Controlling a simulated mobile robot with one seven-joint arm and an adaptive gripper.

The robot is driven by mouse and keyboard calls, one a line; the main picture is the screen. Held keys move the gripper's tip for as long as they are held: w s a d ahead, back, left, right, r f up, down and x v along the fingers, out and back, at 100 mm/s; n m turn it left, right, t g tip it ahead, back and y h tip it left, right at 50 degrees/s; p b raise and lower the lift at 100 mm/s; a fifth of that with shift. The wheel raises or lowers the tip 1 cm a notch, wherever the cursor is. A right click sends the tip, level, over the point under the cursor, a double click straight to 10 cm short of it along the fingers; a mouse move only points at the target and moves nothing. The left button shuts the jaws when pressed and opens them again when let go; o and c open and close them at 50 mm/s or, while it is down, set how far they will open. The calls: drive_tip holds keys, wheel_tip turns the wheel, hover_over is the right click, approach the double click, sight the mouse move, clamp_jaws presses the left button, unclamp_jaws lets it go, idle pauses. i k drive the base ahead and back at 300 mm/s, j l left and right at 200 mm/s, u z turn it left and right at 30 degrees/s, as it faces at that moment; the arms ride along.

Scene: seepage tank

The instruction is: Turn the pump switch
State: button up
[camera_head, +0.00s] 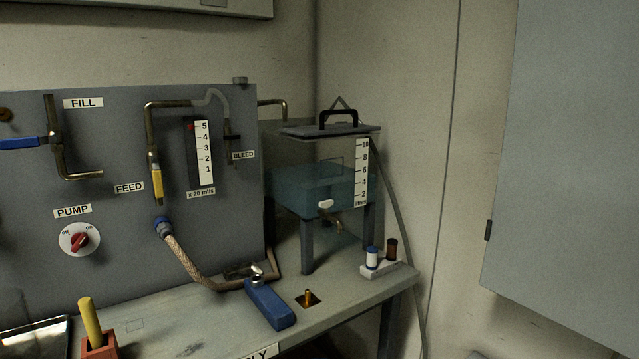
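The pump switch (79,240) is a red knob on a round white dial, set in the grey panel (110,200) at the left of the head view. A white "PUMP" label (72,211) sits just above it. Small print marks the top of the dial. The knob is tilted, but which mark it points to is too small to tell. Nothing covers the switch. My gripper is not in view.
A blue-handled valve (22,143) and yellow-handled feed valve (157,183) project from the panel. Below stand a yellow-handled tool in a red block (98,345), a hose (190,262) and a blue object (270,304). A water tank (290,190) stands right.

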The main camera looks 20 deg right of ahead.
sight(79, 241)
drive_tip(key=k+j+z, duration=0.25)
drive_tip(key=j, duration=0.2)
drive_tip(key=k+j+z, duration=0.3)
drive_tip(key=i+j, duration=0.1)
drive_tip(key=j, duration=0.25)
drive_tip(key=i+j, duration=0.1)
drive_tip(key=j, duration=0.2)
